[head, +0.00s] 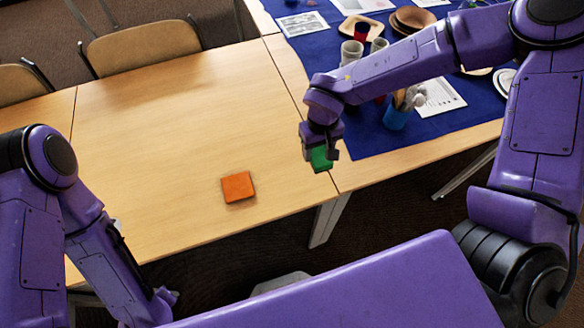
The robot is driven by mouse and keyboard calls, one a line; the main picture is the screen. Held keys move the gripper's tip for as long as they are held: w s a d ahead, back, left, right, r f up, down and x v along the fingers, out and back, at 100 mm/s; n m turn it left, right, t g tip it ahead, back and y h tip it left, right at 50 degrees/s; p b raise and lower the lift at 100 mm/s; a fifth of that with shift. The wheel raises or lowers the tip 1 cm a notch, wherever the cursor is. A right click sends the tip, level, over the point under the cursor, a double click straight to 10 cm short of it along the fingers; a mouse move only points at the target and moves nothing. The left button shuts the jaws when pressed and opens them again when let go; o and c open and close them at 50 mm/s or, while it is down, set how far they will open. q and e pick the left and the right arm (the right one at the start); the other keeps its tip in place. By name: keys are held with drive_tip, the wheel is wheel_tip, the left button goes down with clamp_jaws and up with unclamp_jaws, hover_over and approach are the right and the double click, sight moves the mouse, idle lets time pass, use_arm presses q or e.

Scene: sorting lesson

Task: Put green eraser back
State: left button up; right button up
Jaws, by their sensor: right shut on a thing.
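The green eraser (319,158) is a small green block between the fingers of my right gripper (322,152). The gripper is shut on it and points down near the front edge of the wooden table, by the seam between two table sections. I cannot tell whether the eraser touches the table top. My left arm reaches in low at the left, with its end (160,302) beyond the front edge of the table; its fingers are too hidden to judge.
An orange block (238,187) lies on the wooden table (170,120), which is otherwise clear. To the right, a blue cloth (365,140) bears cups, bowls, papers and a blue holder (397,118) with utensils. Chairs (145,47) stand behind the table.

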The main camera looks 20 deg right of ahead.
hover_over(292, 176)
drive_tip(key=d, duration=0.1)
drive_tip(key=f, duration=0.4)
drive_tip(key=shift+s+f, duration=0.25)
drive_tip(key=shift+f, duration=0.15)
drive_tip(key=f, duration=0.2)
drive_tip(key=a+f, duration=0.1)
drive_tip(key=f, duration=0.1)
drive_tip(key=shift+w+f, duration=0.1)
drive_tip(key=shift+w, duration=0.15)
drive_tip(key=shift+f, duration=0.25)
drive_tip(key=shift+f, duration=0.1)
drive_tip(key=o, duration=0.9)
drive_tip(key=shift+o, duration=0.2)
wheel_tip(292, 176, up, 12)
